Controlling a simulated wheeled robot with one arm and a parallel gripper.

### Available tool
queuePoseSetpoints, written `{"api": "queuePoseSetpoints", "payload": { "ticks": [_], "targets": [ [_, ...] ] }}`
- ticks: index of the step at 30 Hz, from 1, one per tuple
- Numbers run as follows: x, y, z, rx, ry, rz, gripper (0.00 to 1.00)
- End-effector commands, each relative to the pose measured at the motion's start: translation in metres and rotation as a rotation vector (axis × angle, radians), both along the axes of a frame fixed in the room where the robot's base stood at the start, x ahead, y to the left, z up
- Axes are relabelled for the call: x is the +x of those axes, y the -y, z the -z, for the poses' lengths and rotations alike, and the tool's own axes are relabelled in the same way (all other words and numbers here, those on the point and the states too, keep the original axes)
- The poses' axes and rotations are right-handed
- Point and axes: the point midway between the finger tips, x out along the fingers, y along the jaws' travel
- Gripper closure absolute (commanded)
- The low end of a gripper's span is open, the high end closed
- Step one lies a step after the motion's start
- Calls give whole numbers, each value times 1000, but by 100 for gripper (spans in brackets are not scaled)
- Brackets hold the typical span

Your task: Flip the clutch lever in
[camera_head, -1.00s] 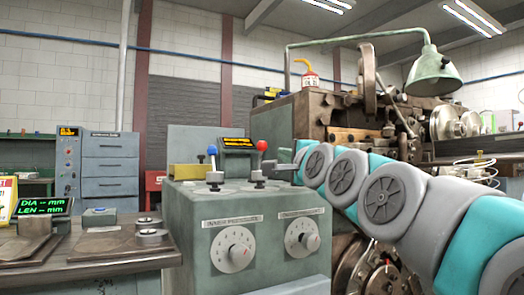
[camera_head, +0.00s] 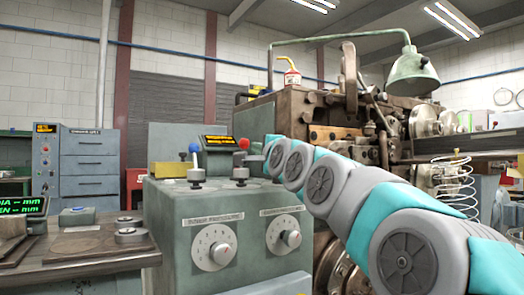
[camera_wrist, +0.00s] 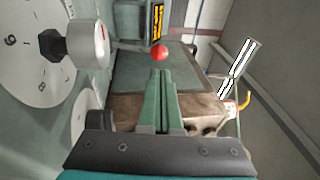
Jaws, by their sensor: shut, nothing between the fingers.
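The grey-green control box (camera_head: 165,235) carries two upright levers, one with a red ball knob (camera_head: 244,143) and one with a blue ball knob (camera_head: 194,148). I cannot read which is the clutch lever. My gripper (camera_head: 257,148) is small in the head view, just right of the red knob at about its height. In the wrist view my green fingers (camera_wrist: 160,72) are shut together and empty. The red knob (camera_wrist: 159,52) shows just beyond their tips; I cannot tell whether they touch it. The red lever's stem is mostly hidden there.
Two dials, one on the left (camera_head: 210,247) and one on the right (camera_head: 284,236), face front. A small display (camera_head: 217,143) stands behind the levers. The coiling machine (camera_head: 290,110) rises behind my arm. A workbench (camera_head: 85,258) is at left.

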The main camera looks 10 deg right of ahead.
Motion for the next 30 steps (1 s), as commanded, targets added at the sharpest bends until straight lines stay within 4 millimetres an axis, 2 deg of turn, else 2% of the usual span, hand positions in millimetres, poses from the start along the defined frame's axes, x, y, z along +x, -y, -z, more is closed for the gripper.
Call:
{"api": "queuePoseSetpoints", "payload": {
  "ticks": [6,15,22,30],
  "targets": [
    [28,-4,-3,-1,-2,-1,100],
    [60,-8,-8,0,-1,-1,100],
    [71,-9,-11,1,0,-1,100],
    [73,-9,-10,1,-2,-1,100]
  ]
}}
